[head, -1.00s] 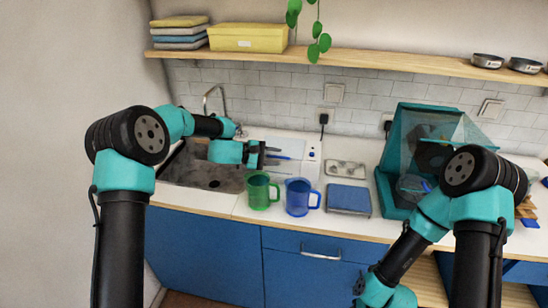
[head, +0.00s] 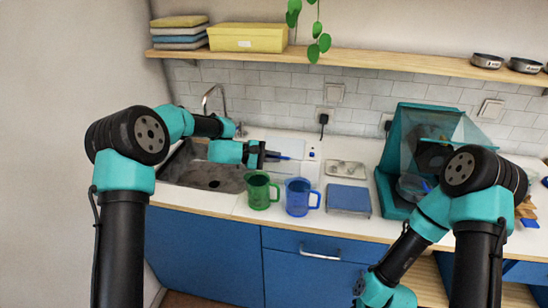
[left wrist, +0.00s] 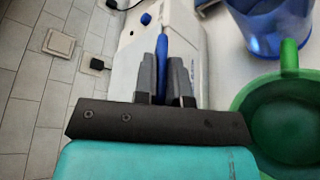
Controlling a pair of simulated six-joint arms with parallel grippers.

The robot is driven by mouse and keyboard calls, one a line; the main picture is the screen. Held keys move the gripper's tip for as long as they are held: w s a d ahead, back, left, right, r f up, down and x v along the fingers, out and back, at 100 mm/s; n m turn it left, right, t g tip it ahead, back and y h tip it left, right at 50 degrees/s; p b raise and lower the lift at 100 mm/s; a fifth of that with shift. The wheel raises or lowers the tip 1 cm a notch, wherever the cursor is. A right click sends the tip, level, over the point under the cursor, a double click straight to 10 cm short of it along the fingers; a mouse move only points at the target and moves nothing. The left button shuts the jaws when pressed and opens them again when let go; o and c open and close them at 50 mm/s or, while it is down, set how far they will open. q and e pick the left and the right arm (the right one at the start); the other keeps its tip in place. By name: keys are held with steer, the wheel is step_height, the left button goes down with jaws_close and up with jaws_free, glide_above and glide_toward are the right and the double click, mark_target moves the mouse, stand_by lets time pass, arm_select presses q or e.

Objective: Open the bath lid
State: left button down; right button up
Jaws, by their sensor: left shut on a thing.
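The bath is a white box (head: 309,170) at the back of the counter, right of the sink. It also shows in the left wrist view (left wrist: 195,50). A blue handle (left wrist: 163,48) stands between the fingers in the left wrist view. My left gripper (head: 274,156) reaches in from the left, level with the bath top. Its fingers (left wrist: 164,76) are shut on the blue handle. The lid appears to lie flat; the gripper hides part of it. My right arm hangs low at the right, its fingers outside the picture.
A green mug (head: 259,191) and a blue mug (head: 298,197) stand close in front of the bath. A blue-topped flat device (head: 348,198) and a teal hooded cabinet (head: 392,165) are to the right. The sink (head: 200,170) is at the left.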

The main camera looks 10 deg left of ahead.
arm_select(q)
steer(key=shift+r, duration=0.25)
steer(key=shift+w+r+n, duration=0.15)
steer(key=shift+r+n, duration=0.25)
steer(key=shift+r, duration=0.3)
steer(key=w+r+n, duration=0.1)
steer(key=r+n+g, duration=0.1)
steer(key=r, duration=0.1)
steer(key=w+r+n+g+y, duration=0.1)
steer(key=r, duration=0.1)
steer(key=shift+w+d+r, duration=0.15)
steer(key=shift+w+r, duration=0.1)
steer(key=shift+w, duration=0.05)
steer(key=shift+w+r, duration=0.7)
steer(key=shift+r, duration=0.2)
steer(key=c, duration=1.2)
jaws_free()
